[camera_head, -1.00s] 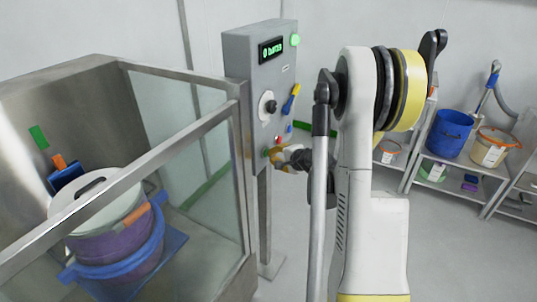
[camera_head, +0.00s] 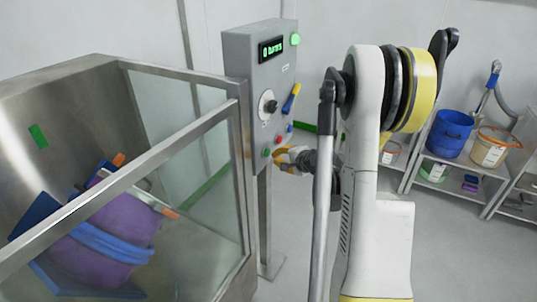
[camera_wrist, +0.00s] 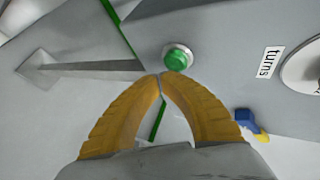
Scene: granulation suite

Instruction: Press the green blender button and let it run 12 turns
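The grey control box (camera_head: 238,62) stands on a post beside the blender enclosure. Its green button (camera_head: 267,153) is at the lower left of its face; in the wrist view the green button (camera_wrist: 177,57) sits just beyond my fingertips. My gripper (camera_head: 280,155) has its yellow fingers together at the tips, with nothing held, and stands slightly apart from the button. In the wrist view the gripper (camera_wrist: 160,76) points at the panel. The display (camera_head: 271,50) is lit green, its text too small to read surely. The purple drum (camera_head: 108,243) in its blue holder is tilted inside the enclosure.
Metal-framed clear panels (camera_head: 190,150) enclose the drum at left. The panel carries a black knob (camera_head: 271,106), a blue-and-yellow handle (camera_head: 291,99) and a red button (camera_head: 278,140).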

